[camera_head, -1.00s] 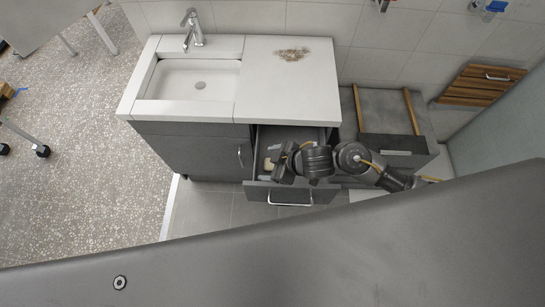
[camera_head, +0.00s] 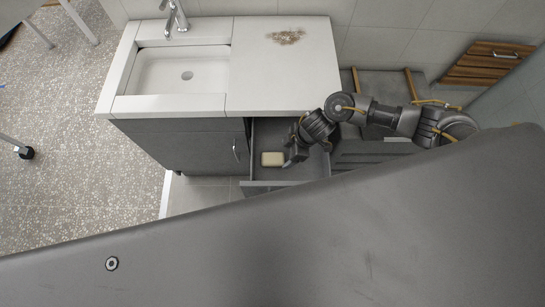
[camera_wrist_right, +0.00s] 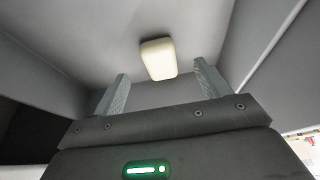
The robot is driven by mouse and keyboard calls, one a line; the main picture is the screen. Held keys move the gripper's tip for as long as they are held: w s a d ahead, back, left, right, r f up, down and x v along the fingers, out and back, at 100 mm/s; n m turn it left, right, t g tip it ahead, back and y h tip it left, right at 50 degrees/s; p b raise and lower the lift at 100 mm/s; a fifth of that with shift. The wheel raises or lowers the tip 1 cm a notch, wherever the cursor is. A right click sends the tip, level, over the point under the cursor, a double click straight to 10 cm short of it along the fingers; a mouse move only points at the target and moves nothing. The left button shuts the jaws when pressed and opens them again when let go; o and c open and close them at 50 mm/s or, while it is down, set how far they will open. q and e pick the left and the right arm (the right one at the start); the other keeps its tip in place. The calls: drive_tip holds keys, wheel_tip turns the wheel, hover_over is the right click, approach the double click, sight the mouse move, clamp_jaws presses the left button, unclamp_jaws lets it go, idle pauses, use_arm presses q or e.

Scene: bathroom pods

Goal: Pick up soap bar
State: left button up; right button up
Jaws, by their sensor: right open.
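A cream soap bar (camera_head: 273,159) lies on the floor of an open grey drawer (camera_head: 262,135) under the countertop. In the right wrist view the soap bar (camera_wrist_right: 158,59) shows ahead of and between the two fingertips, apart from them. My right gripper (camera_head: 291,162) is inside the drawer, just right of the soap bar in the head view. Its fingers are spread and empty, as the right wrist view (camera_wrist_right: 160,88) shows. My left gripper is not in view.
A white countertop (camera_head: 285,80) with a sink (camera_head: 185,72) is above the drawer. The drawer walls surround the gripper closely. A wooden slatted rack (camera_head: 488,62) is on the wall at right. My grey body covers the lower part of the head view.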

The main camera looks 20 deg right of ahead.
sight(278, 158)
drive_tip(key=shift+w+x, duration=0.2)
drive_tip(key=shift+x, duration=2.65)
drive_tip(key=shift+a+r, duration=0.15)
drive_tip(key=shift+a, duration=0.05)
drive_tip(key=c, duration=1.1)
